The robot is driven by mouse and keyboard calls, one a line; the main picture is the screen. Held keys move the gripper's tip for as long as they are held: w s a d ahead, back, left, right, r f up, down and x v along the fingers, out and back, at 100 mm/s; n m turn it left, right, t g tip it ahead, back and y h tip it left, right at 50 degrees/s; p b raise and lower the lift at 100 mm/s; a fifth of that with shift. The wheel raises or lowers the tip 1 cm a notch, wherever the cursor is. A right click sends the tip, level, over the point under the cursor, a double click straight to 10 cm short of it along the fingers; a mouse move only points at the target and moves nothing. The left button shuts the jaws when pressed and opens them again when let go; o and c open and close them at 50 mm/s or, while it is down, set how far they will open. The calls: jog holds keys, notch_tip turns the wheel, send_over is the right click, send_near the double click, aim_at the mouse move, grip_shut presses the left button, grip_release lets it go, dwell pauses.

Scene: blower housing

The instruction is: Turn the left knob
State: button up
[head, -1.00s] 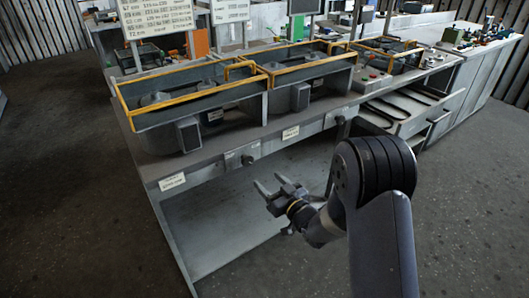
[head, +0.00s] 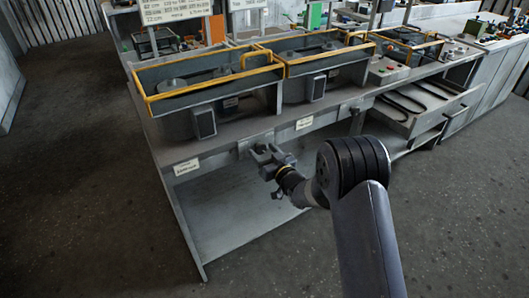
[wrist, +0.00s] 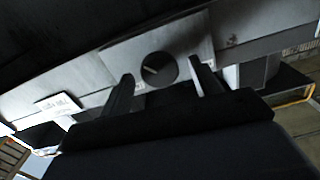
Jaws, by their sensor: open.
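The left knob (wrist: 158,69) is a dark round disc with a light line across it, on a grey plate (wrist: 182,38) on the bench front. In the wrist view it appears between the two fingertips of my open gripper (wrist: 160,70), with a gap on each side. I cannot tell how far the fingers reach around it. In the head view my gripper (head: 264,152) is at the bench's front edge, in front of the plate, and mostly hides the left knob. The right knob (head: 355,110) is farther right on the same front rail.
Two blower housings with yellow rails (head: 210,85) stand on the bench top above. White labels (head: 186,166) sit on the front rail. An open drawer (head: 425,108) sticks out to the right. The space under the bench and the floor in front are clear.

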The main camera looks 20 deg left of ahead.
jog(key=c, duration=1)
jog(key=shift+o, duration=0.2)
jog(key=shift+f+b, duration=0.15)
jog(key=shift+b, duration=0.4)
